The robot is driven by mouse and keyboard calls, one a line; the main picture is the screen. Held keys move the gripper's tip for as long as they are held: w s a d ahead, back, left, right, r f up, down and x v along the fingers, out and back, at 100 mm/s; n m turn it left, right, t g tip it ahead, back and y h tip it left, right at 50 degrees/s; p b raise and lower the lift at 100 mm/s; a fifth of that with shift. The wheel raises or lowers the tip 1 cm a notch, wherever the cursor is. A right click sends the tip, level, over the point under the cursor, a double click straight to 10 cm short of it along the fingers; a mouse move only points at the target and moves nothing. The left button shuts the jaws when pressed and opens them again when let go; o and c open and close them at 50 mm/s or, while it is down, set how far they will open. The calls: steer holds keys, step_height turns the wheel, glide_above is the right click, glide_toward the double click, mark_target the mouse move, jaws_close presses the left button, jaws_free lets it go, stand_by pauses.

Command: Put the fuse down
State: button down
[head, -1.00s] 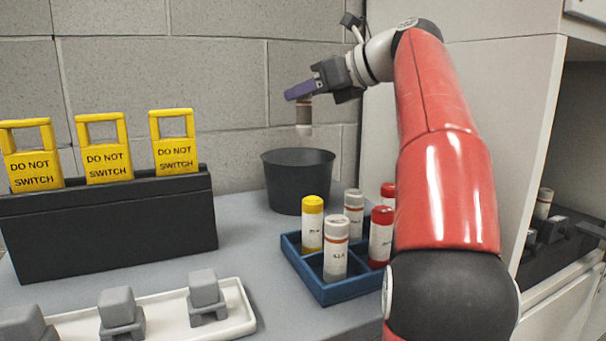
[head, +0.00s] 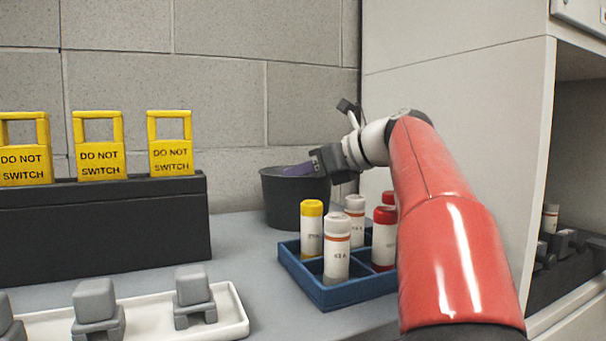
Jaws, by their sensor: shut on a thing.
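My gripper (head: 301,170) is at the mouth of the dark round bin (head: 293,205), behind the blue tray. Its purple fingers are partly hidden behind the bin's rim. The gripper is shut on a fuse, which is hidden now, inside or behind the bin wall. Other fuses stand upright in the blue divided tray (head: 335,297): a yellow-capped one (head: 311,232), white ones with orange bands (head: 336,250), and red-capped ones (head: 384,238), partly behind my arm.
A black rack (head: 105,230) with yellow DO NOT SWITCH tags (head: 171,145) stands at the left. A white tray (head: 235,318) with grey blocks (head: 193,290) lies in front. A cabinet with an open bay (head: 575,190) is at the right. Grey counter lies between.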

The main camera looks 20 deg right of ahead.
steer(key=shift+f, duration=0.75)
steer(key=c, duration=1.4)
jaws_free()
steer(key=shift+d+f, duration=0.1)
steer(key=shift+f, duration=0.05)
steer(key=shift+c, duration=0.2)
steer(key=shift+r, duration=0.25)
steer(key=r+p+v, duration=0.1)
steer(key=p+v, duration=0.1)
steer(key=v, duration=1)
steer(key=shift+r, duration=0.15)
